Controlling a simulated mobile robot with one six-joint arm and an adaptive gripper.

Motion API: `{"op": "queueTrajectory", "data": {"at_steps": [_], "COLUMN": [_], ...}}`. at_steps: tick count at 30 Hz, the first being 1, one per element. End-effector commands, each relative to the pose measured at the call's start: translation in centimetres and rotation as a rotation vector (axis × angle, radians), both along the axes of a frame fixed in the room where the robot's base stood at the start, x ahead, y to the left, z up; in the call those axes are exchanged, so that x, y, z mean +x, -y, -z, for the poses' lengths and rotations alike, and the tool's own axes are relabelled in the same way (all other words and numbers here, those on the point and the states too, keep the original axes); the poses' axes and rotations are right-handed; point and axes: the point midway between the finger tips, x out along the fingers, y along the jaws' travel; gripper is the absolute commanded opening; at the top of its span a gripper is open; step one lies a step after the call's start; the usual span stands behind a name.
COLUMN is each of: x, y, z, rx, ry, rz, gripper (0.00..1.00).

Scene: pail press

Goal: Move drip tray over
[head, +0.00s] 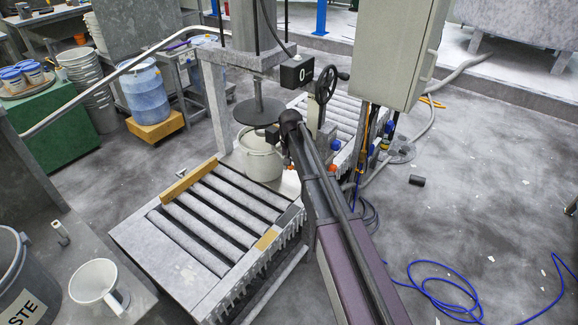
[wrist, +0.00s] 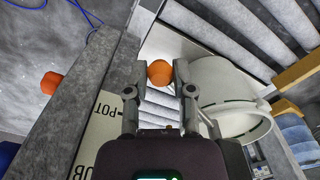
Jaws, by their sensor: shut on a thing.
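In the wrist view my gripper (wrist: 160,76) is shut on a round orange knob (wrist: 159,72), with a fingertip on either side. A pale flat surface (wrist: 163,42) shows just beyond the knob; I cannot tell whether it is the drip tray. A white pail (wrist: 232,106) stands close to the right of the fingers. In the head view the pail (head: 259,158) is on the roller line under the press's dark round plate (head: 258,113). My arm hides most of the gripper and the knob there.
The roller conveyor (head: 195,232) carries a yellow bar (head: 188,180) across its left side. A handwheel (head: 326,84) and a grey cabinet (head: 398,50) stand near my arm. A second orange object (wrist: 51,83) shows in the wrist view. Blue hose (head: 440,280) lies on the right floor.

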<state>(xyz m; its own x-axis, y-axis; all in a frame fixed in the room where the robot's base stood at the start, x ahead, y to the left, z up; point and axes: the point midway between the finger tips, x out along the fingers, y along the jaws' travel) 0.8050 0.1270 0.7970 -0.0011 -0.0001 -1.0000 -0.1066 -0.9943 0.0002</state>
Motion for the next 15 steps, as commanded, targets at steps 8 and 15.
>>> {"op": "queueTrajectory", "data": {"at_steps": [8,15], "x": [0.61,0.74], "y": [1.04,1.19], "z": [-0.01,-0.02], "rx": [-0.001,-0.002], "ry": [0.002,0.004], "rz": [0.003,0.004], "gripper": [0.06,0.06]}}
